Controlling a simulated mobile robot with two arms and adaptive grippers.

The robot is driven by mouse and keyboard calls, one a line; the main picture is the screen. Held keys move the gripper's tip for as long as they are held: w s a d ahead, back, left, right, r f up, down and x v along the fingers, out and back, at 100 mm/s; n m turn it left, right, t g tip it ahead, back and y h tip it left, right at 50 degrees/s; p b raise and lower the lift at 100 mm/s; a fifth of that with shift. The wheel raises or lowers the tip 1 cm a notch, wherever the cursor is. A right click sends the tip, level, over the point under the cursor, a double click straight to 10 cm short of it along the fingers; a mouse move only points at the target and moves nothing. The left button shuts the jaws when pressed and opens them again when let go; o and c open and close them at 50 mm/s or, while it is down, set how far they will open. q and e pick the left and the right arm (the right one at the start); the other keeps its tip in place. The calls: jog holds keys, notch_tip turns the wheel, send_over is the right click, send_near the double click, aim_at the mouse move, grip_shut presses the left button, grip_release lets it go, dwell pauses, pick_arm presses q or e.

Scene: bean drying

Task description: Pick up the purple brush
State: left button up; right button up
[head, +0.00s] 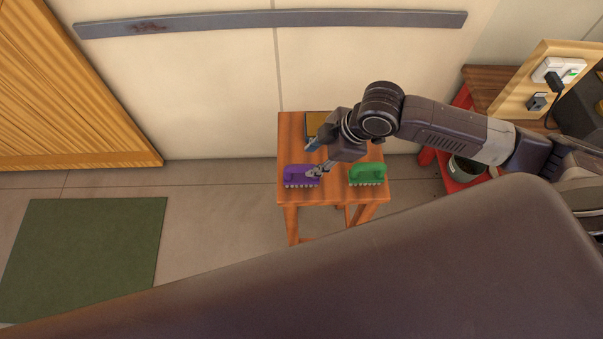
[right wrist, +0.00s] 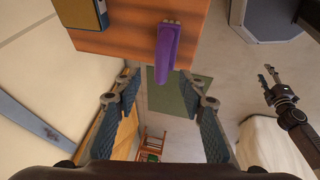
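The purple brush (head: 300,175) lies bristles toward me at the front left of a small wooden table (head: 291,137). In the right wrist view the brush (right wrist: 168,48) shows beyond and between the fingertips, near the table edge. My left gripper (right wrist: 268,80) shows small at the right of that view, fingers apart and empty, far from the brush. It is outside the head view.
A green brush (head: 367,174) lies at the table's front right. A yellow and blue item (head: 315,123) sits at the back, partly behind my arm. A red stool (head: 462,178) with a pot stands to the right. A green mat (head: 84,258) lies on open floor at left.

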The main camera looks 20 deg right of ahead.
aim_at(304, 167)
jog(key=p+x, duration=0.2)
jog(key=x, duration=0.4)
jog(key=shift+f, duration=0.1)
jog(key=shift+w+a+f, duration=0.1)
jog(key=shift+a+f, duration=0.1)
jog(key=shift+f, duration=0.45)
jog(key=shift+c, duration=0.3)
grip_shut()
